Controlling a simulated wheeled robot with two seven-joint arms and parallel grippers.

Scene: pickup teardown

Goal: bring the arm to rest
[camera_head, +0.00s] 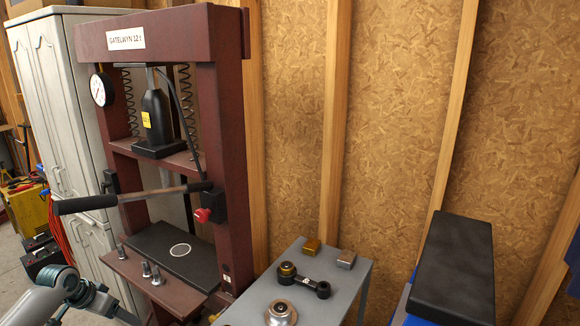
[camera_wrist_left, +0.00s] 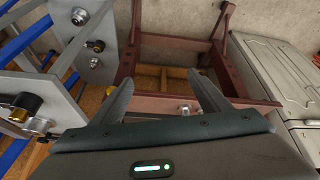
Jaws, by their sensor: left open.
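My left arm (camera_head: 70,283) comes in at the lower left of the head view, in front of the maroon press. Its gripper is not clearly seen there. In the left wrist view my left gripper (camera_wrist_left: 161,80) is open, its two dark fingers spread with nothing between them. Beyond the fingers is maroon frame steel (camera_wrist_left: 150,75). My right gripper is in neither view.
The maroon press (camera_head: 228,150) has a black lever (camera_head: 135,198) jutting out left. A white cabinet (camera_head: 60,90) stands at left, a black-topped blue stand (camera_head: 455,265) at right.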

